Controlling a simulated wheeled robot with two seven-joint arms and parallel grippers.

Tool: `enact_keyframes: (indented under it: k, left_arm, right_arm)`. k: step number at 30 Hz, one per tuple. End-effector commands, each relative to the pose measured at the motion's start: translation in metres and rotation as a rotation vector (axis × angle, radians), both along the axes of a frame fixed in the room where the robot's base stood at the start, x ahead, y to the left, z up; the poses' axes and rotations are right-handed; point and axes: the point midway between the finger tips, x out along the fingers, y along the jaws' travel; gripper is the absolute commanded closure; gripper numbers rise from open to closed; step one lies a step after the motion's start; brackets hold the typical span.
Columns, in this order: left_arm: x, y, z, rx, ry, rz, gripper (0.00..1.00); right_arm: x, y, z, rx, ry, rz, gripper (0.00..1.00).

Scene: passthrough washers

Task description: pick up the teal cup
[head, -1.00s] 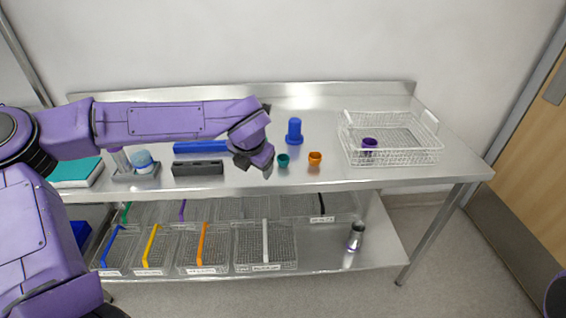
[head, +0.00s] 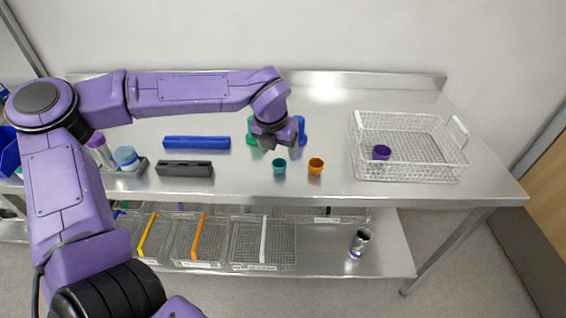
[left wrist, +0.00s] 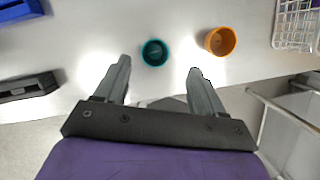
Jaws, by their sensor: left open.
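The teal cup (head: 279,166) stands upright on the steel table, just left of an orange cup (head: 315,166). In the left wrist view the teal cup (left wrist: 154,52) lies ahead of and between the open fingers, nearer the far side. My left gripper (head: 272,146) is above the table, a little behind and left of the teal cup in the head view. Its fingers (left wrist: 156,82) are spread apart with nothing between them. My right gripper is not in view.
The orange cup (left wrist: 220,41) is close to the teal cup. A wire basket (head: 408,172) holding a purple cup (head: 381,152) stands at right. A blue bottle (head: 301,130) and a green item (head: 250,130) are behind the gripper. A dark block (head: 185,169) lies left.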

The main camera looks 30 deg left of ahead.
Motion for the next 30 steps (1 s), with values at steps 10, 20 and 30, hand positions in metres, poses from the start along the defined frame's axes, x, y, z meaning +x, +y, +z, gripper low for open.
enact_keyframes:
  k: [10,20,30]
  left_arm:
    - [0.009,0.007,-0.051,0.002,0.004,-0.002,0.31]
    - [0.014,0.007,-0.064,0.001,-0.002,-0.004,0.31]
    - [0.014,0.007,-0.064,0.002,-0.002,-0.004,0.86]
  right_arm:
    - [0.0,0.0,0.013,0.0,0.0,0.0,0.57]
    - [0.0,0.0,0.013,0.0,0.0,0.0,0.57]
    - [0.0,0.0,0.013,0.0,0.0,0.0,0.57]
